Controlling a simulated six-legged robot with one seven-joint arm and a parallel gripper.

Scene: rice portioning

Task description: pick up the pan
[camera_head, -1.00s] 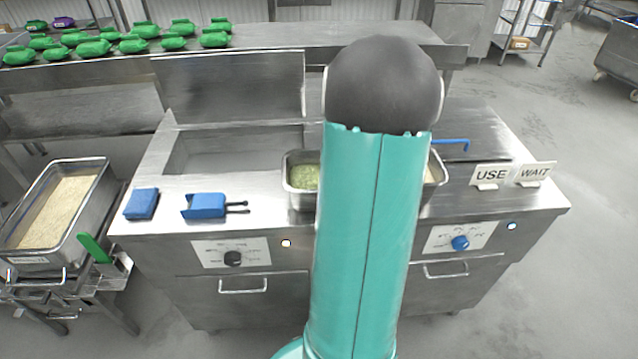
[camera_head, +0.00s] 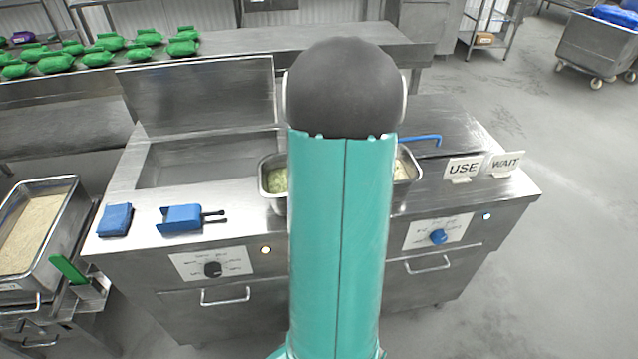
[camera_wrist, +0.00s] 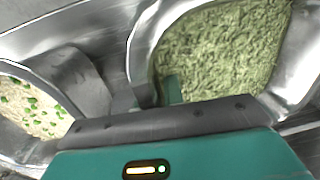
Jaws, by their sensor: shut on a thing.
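Two metal pans sit on the counter, mostly hidden behind my arm in the head view. The left pan (camera_head: 264,178) holds green rice and shows at the left of my arm; it fills the upper right of the wrist view (camera_wrist: 143,50). The other pan (camera_head: 413,170) shows pale contents at the right of my arm; its rice has green bits in the wrist view (camera_wrist: 75,108). My gripper (camera_wrist: 160,92) appears shut on the near rim of the green-rice pan. A green part shows inside that rim. My arm hides the gripper in the head view.
The steel counter (camera_head: 140,225) holds a blue block (camera_head: 115,219), a blue scoop (camera_head: 183,218), and USE (camera_head: 463,168) and WAIT (camera_head: 506,163) signs. A rice tray (camera_head: 78,215) stands at left. A blue handle (camera_head: 420,139) lies right of the pans. Green bags (camera_head: 110,43) line the back table.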

